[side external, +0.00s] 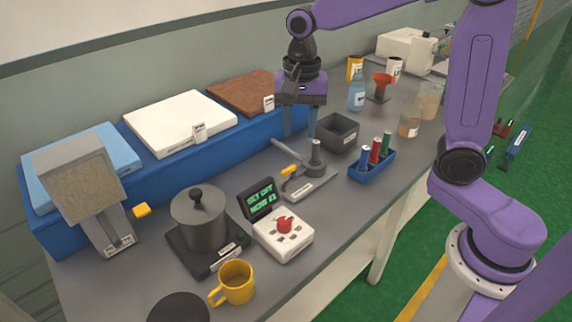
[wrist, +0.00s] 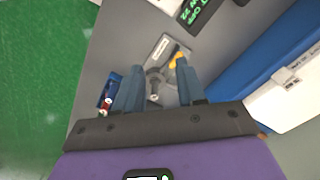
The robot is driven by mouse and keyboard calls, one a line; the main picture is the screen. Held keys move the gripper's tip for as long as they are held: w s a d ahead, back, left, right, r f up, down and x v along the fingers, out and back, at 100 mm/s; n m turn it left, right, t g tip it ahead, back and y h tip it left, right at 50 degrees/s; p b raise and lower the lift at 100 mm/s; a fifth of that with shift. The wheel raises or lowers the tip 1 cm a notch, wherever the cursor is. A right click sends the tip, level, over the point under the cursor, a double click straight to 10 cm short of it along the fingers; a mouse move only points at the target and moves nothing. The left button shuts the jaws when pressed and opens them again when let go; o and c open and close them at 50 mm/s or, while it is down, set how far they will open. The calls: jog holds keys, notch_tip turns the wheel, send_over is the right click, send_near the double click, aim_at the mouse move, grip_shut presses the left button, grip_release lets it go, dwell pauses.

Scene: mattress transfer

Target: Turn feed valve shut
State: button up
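The feed valve appears to be the grey plate fixture (side external: 306,188) with an upright dark post and a short yellow lever (side external: 290,169), near the middle of the bench. Its plate (wrist: 160,50) and yellow lever (wrist: 175,58) also show in the wrist view. My gripper (side external: 299,134) points down above and behind the fixture in the side view. In the wrist view my gripper (wrist: 159,66) is open, with the post visible between its fingers and the lever close to the right finger. No contact is clear. The lever is partly hidden in the wrist view.
A dark open bin (side external: 337,132) and a blue rack of coloured tubes (side external: 372,164) stand nearby to the right. A white control box with a red knob (side external: 284,225) and a lidded pot (side external: 198,220) stand at front left. A blue platform (side external: 155,165) carrying mattress samples runs behind.

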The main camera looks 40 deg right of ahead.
aim_at(286, 170)
jog(key=w+d+m, duration=0.3)
jog(key=w+m, duration=0.4)
jog(key=m, duration=0.2)
notch_tip(286, 170, down, 17)
jog(key=shift+w+r, duration=0.1)
jog(key=shift+w, duration=0.05)
dwell(0.3)
grip_shut()
